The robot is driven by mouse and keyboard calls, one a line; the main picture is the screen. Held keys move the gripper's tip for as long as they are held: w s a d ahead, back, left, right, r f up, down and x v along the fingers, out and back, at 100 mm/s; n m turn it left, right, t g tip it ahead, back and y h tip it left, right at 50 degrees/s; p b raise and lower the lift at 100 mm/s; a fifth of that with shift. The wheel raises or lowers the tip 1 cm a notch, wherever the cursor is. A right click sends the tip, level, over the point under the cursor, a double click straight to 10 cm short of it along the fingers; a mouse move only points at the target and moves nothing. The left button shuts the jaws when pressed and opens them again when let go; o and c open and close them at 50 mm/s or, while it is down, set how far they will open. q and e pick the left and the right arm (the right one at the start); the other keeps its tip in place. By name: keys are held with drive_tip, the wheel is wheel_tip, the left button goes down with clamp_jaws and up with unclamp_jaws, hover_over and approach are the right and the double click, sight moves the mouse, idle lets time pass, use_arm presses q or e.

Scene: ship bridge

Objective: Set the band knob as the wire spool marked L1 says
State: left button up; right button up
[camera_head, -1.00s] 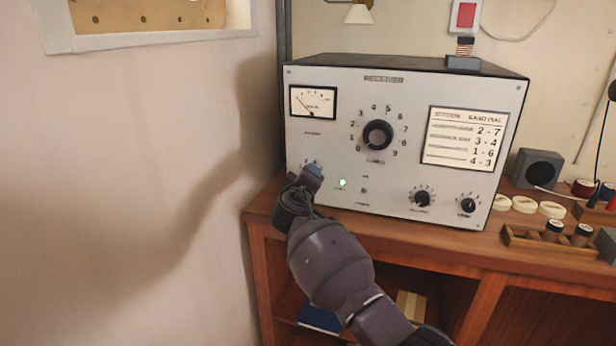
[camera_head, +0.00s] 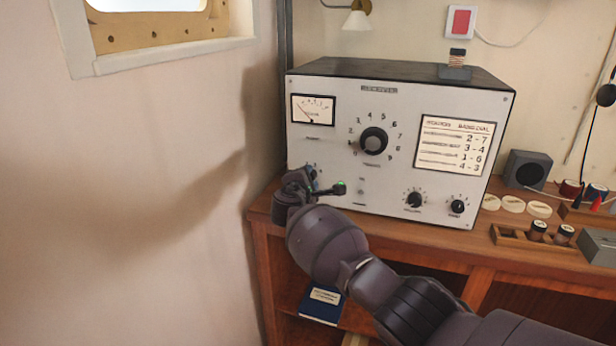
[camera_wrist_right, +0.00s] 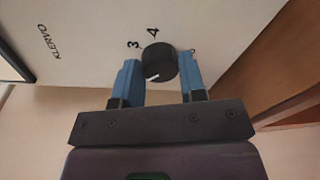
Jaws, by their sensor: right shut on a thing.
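The grey receiver (camera_head: 330,150) stands on the wooden desk against the wall. My right gripper (camera_head: 316,186) is at its lower left front. In the right wrist view my right gripper (camera_wrist_right: 157,78) has its blue fingers on both sides of a small black knob (camera_wrist_right: 158,60), shut on it. The numbers 3 and 4 show beside this knob, and a white mark shows on its near edge. In the head view the gripper mostly hides the knob. Small spools (camera_head: 538,229) stand in a wooden tray; no L1 mark is readable. My left gripper is not in view.
The receiver has a large numbered dial (camera_head: 373,141), two small knobs (camera_head: 414,200) and a printed station card (camera_head: 455,145) with number pairs. A speaker (camera_head: 528,170) and cream discs (camera_head: 513,204) are at right.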

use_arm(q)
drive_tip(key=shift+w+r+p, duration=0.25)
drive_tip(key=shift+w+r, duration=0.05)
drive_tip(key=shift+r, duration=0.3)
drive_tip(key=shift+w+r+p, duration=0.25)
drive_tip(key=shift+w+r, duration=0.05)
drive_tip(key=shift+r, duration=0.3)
use_arm(e)
drive_tip(key=shift+a+r+n+h, duration=0.1)
drive_tip(key=shift+n+h, duration=0.2)
drive_tip(key=shift+n, duration=1.7)
drive_tip(key=o, duration=0.9)
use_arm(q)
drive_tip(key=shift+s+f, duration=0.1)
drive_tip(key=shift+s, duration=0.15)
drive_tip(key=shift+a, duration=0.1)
use_arm(e)
drive_tip(key=shift+s, duration=0.15)
